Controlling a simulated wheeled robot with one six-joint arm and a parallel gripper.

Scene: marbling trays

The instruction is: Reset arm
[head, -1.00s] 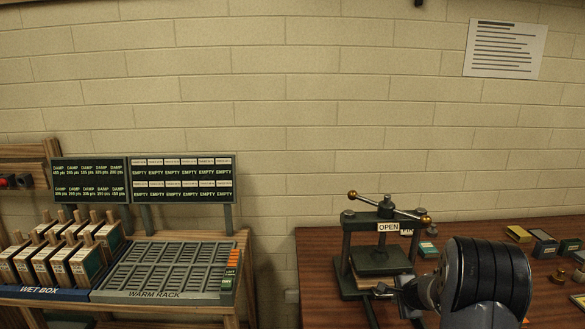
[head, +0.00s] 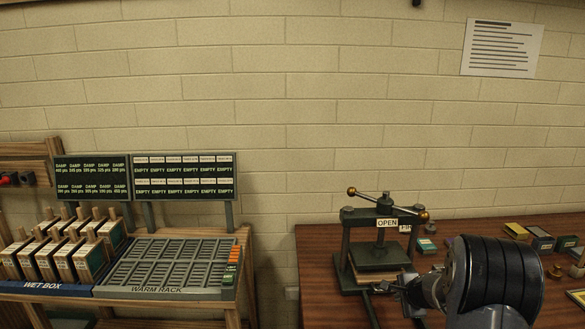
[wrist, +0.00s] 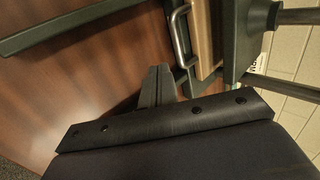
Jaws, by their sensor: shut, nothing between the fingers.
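My arm reaches in from the lower right of the head view, with its dark rounded joint in front of the table. My gripper (head: 376,288) is small there, in front of the press. In the wrist view the two grey fingers (wrist: 158,72) lie together, shut and empty. The screw press (head: 384,240) stands on the wooden table with an "OPEN" sign and a brass-ended handle. In the wrist view its dark frame, a light wooden board (wrist: 205,38) and a metal handle (wrist: 180,35) show just beyond the fingertips. I cannot tell the exact gap.
The warm rack (head: 170,291) is at the left, its slots bare, under a display (head: 183,178) reading "EMPTY". The wet box (head: 42,286) beside it holds several wooden-handled blocks. Small boxes (head: 541,240) lie on the table (head: 460,229) at the right.

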